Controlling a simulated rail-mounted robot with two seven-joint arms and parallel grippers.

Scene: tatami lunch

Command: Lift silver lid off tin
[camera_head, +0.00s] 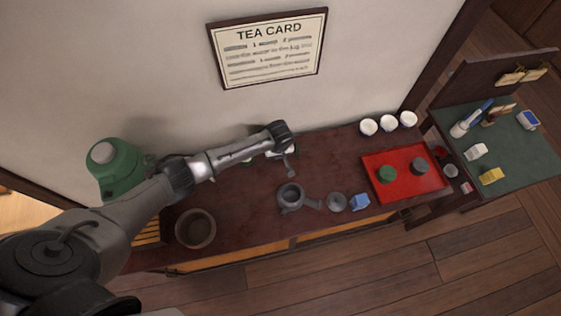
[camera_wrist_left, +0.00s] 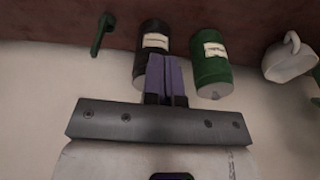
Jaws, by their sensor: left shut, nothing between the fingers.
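In the left wrist view a green tin (camera_wrist_left: 210,62) with a pale label has a pale grey end, which looks like the silver lid (camera_wrist_left: 216,91). A black tin (camera_wrist_left: 153,45) with a pale label is beside it. My left gripper (camera_wrist_left: 167,68) is shut and empty; in the picture its purple fingers overlap the black tin's edge, left of the green tin. I cannot tell whether they touch it. In the head view my left gripper (camera_head: 289,166) is over the back of the dark table (camera_head: 253,205), and my arm mostly hides the tins. My right gripper is not in view.
A grey pot (camera_head: 291,197), a brown bowl (camera_head: 194,230), a blue item (camera_head: 360,202) and a red tray (camera_head: 375,159) are on the table. Several white bowls (camera_head: 388,123) line its back right. A white handled vessel (camera_wrist_left: 287,60) is right of the green tin. The wall is close behind.

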